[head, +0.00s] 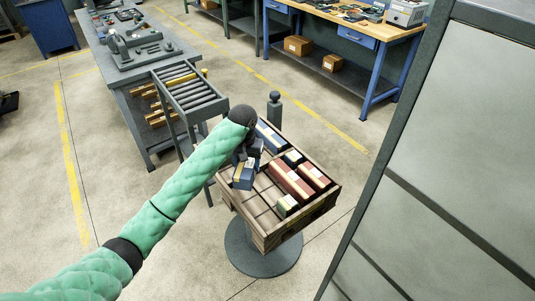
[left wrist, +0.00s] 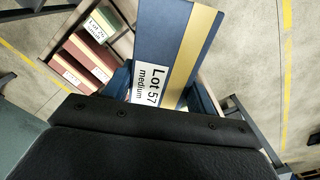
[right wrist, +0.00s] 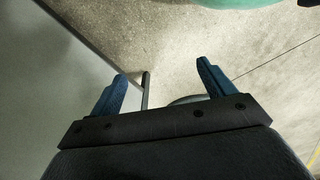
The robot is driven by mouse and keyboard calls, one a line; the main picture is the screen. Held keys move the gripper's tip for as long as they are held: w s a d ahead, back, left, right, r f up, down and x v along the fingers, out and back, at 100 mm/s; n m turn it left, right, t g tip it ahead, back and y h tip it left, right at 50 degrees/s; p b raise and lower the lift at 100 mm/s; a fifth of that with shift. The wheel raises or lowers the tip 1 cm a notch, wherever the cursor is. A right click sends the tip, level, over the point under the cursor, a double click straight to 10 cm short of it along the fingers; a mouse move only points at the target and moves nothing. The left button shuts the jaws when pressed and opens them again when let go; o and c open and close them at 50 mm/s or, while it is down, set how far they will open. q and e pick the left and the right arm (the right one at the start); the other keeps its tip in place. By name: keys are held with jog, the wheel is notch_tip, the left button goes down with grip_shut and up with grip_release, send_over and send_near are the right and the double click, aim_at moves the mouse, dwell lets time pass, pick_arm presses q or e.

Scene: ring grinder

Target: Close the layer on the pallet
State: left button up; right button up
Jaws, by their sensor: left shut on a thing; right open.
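The pallet (head: 312,212) is a shallow wooden tray with slatted floor, on a round grey pedestal. My left gripper (head: 246,158) is shut on a blue box with a yellow band (head: 243,179), over the pallet's left part. In the left wrist view this held box (left wrist: 175,45) has a label reading "Lot 57 medium". My right gripper (right wrist: 162,88) is open and empty, apart from the pallet.
A roller conveyor (head: 188,92) stands just beyond the pallet's left side, by a grey workbench (head: 140,75). A dark post (head: 274,108) stands behind the pallet. A large grey cabinet (head: 440,170) fills the right. Bare slats (head: 250,208) show at the pallet's near left.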

pick_arm(q)
jog(key=w+d+f+m+p, duration=0.3)
jog(key=w+d+m, duration=0.5)
jog(key=m, duration=0.4)
pick_arm(e)
jog(key=s+d+f, duration=0.3)
jog(key=s+f, duration=0.4)
jog(key=s, duration=0.4)
jog(key=s+d+f, duration=0.3)
jog(key=s+f, duration=0.3)
jog(key=s, duration=0.6)
pick_arm(q)
jog(key=f+m+b, duration=0.2)
jog(key=f+m, duration=0.3)
jog(key=w+f+m+b, duration=0.1)
jog(key=f+m+b, duration=0.1)
jog(key=f+m, duration=0.2)
jog(key=a+f+m+b, duration=0.1)
jog(key=f+m+b, duration=0.1)
jog(key=f+m, duration=0.3)
jog(key=shift+w+f+m+b, duration=0.25)
jog(key=shift+f+m+b, duration=0.05)
jog(key=shift+f, duration=1.35)
pick_arm(e)
jog(key=w+a+r+t, duration=0.1)
jog(key=w+a, duration=0.2)
jog(key=w, duration=1.4)
jog(key=shift+w+a+r+t, duration=0.2)
jog(key=shift+w+r+t, duration=0.05)
jog(key=shift+w+t, duration=0.05)
